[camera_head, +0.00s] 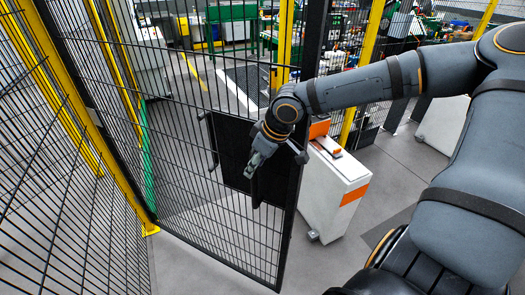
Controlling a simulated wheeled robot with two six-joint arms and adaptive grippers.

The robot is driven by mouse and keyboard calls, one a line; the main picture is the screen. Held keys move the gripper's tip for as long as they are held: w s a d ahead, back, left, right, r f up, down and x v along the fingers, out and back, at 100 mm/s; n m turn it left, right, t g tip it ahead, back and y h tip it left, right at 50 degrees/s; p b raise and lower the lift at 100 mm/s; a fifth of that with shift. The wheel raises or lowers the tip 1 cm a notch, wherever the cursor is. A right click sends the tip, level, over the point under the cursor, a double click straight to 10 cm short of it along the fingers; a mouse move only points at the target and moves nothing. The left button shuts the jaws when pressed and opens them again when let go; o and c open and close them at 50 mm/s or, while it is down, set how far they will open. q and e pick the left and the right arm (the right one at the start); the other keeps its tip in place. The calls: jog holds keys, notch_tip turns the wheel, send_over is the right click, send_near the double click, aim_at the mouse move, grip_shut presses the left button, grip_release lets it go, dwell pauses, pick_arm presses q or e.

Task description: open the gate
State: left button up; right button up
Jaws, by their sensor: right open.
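The gate (287,235) is a black wire-mesh panel with a dark frame, in the middle of the head view. A dark plate (232,150) is fixed on the mesh near that free edge. My right gripper (274,164) is in front of the plate, by the free edge, with its fingers apart. Whether it touches the gate or a handle, I cannot tell; my gripper hides part of that spot. My left gripper is not in view.
A white and orange cabinet (330,190) stands on the floor just right of the gate's free edge. Yellow posts (130,190) and mesh fence (60,190) fill the left side. Grey floor (395,165) is visible to the right. Machines and benches stand behind.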

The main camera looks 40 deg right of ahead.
jog(key=v, duration=0.9)
jog(key=shift+s, duration=0.1)
jog(key=shift+c, duration=0.4)
